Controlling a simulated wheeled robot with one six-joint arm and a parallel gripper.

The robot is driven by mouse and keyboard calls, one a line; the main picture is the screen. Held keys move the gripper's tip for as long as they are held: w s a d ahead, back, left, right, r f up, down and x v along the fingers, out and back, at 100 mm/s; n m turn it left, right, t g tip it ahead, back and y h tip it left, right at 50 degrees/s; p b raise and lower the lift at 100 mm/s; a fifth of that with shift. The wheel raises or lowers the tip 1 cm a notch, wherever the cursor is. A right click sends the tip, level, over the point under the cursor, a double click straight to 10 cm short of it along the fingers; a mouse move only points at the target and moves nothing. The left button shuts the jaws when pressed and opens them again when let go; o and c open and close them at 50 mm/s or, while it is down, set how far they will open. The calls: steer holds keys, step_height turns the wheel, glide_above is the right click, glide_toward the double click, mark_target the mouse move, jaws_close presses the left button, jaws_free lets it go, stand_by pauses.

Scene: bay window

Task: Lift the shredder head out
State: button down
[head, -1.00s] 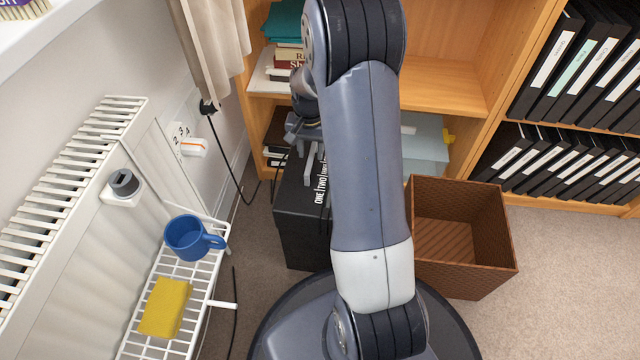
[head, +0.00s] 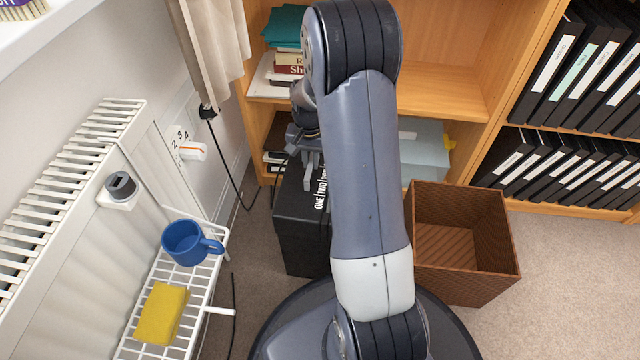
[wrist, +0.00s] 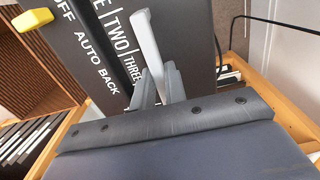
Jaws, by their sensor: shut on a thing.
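The shredder is a black box on the carpet, seen in the head view (head: 300,225) left of my arm, with white "ONE TWO THREE" lettering on its top. In the wrist view its dark head (wrist: 95,28) fills the upper middle, with "OFF AUTO BACK" lettering. My gripper (wrist: 157,86) is shut on a light grey upright bar (wrist: 148,45), which looks like the head's handle. In the head view my gripper (head: 308,165) is at the top of the shredder, partly hidden by my arm. I cannot tell whether the head is raised from the bin.
A brown basket (head: 495,270) stands right of my arm. A wooden bookcase (head: 440,88) with black binders is behind. At left are a radiator (head: 60,200) and a white rack (head: 200,290) holding a blue mug (head: 184,244) and yellow sponge (head: 162,313). A black cable hangs near the shredder.

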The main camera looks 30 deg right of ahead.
steer(key=shift+w+r, duration=0.1)
steer(key=shift+r, duration=0.1)
stand_by(0.3)
steer(key=shift+r+p, duration=0.85)
steer(key=shift+p, duration=0.05)
steer(key=shift+r+p, duration=0.95)
steer(key=shift+r, duration=0.15)
